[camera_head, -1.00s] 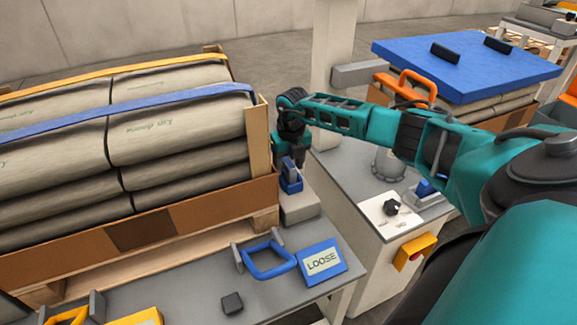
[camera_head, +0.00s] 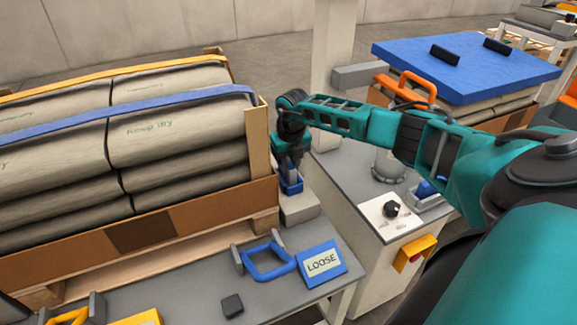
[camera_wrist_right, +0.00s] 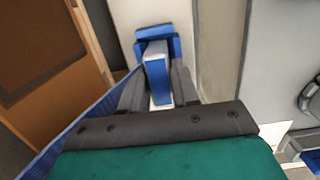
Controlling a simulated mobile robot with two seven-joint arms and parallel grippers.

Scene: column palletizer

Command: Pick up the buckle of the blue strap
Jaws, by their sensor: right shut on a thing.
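The blue buckle (camera_head: 292,186) sits at a grey block (camera_head: 300,208) beside the right end of the loaded pallet. My right gripper (camera_head: 290,172) reaches down over it. In the right wrist view the buckle (camera_wrist_right: 157,78) stands between the two grey fingers of the gripper (camera_wrist_right: 158,92), which are shut on it. The blue strap (camera_head: 150,104) runs over the stacked bags; in the wrist view a blue band (camera_wrist_right: 95,118) runs from near the buckle to the lower left. I cannot tell whether the buckle touches the block. My left gripper is not in view.
A grey bench (camera_head: 205,300) in front holds a blue handle (camera_head: 268,262), a "LOOSE" sign (camera_head: 321,262) and a small black block (camera_head: 232,305). A cabinet with a black knob (camera_head: 391,208) and yellow box (camera_head: 414,252) stands right. A wooden corner post (camera_head: 258,155) stands close left of the gripper.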

